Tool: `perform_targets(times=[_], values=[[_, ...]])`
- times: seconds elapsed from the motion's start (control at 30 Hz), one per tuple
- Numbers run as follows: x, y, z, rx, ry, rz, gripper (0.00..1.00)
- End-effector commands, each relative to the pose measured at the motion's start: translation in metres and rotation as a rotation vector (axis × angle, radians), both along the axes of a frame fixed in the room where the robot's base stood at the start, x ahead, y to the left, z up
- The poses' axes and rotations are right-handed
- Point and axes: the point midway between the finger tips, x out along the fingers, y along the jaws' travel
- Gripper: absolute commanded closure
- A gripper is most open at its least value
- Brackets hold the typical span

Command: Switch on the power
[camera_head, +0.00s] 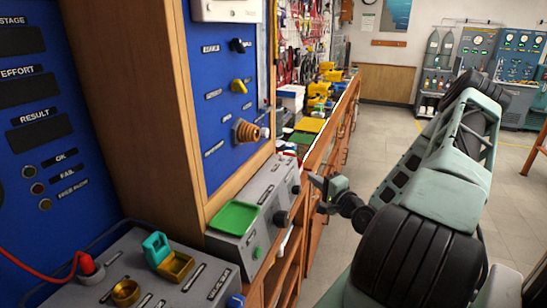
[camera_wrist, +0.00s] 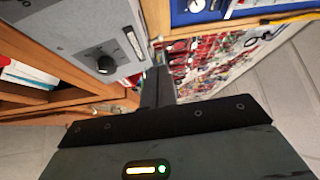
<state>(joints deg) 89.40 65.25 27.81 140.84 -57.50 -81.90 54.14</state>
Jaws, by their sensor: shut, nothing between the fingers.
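A grey control box (camera_head: 255,205) stands on the bench with dark knobs on its front face. One dark knob (camera_head: 281,218) is at the middle of that face and another dark knob (camera_head: 295,189) is near its right end. A green button (camera_head: 257,252) is lower left. In the wrist view a round dark knob (camera_wrist: 107,64) shows on the grey box beside a dark label too small to read. I cannot tell which control is the power switch. My gripper (camera_head: 313,180) is just right of the box, apart from it. Its shut, empty fingers (camera_wrist: 158,82) show in the wrist view.
A green tray (camera_head: 234,217) lies on the box. A blue panel (camera_head: 215,115) with knobs stands above, in a wooden frame (camera_head: 128,90). A front grey unit (camera_head: 130,265) bears a red cable plug and brass parts. Open floor (camera_head: 400,130) lies right of the bench.

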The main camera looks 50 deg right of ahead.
Motion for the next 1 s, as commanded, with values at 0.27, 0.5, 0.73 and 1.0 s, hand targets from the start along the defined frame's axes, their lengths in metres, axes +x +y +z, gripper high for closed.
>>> perform_targets(times=[0.27,0.5,0.73,1.0], values=[[-0.001,-0.001,0.0,0.001,-0.001,-0.003,1.0],[0.006,-0.002,0.002,0.001,-0.002,-0.001,1.0],[0.042,-0.009,0.006,-0.001,-0.003,0.0,1.0],[0.095,-0.021,0.008,0.001,-0.002,-0.001,1.0]])
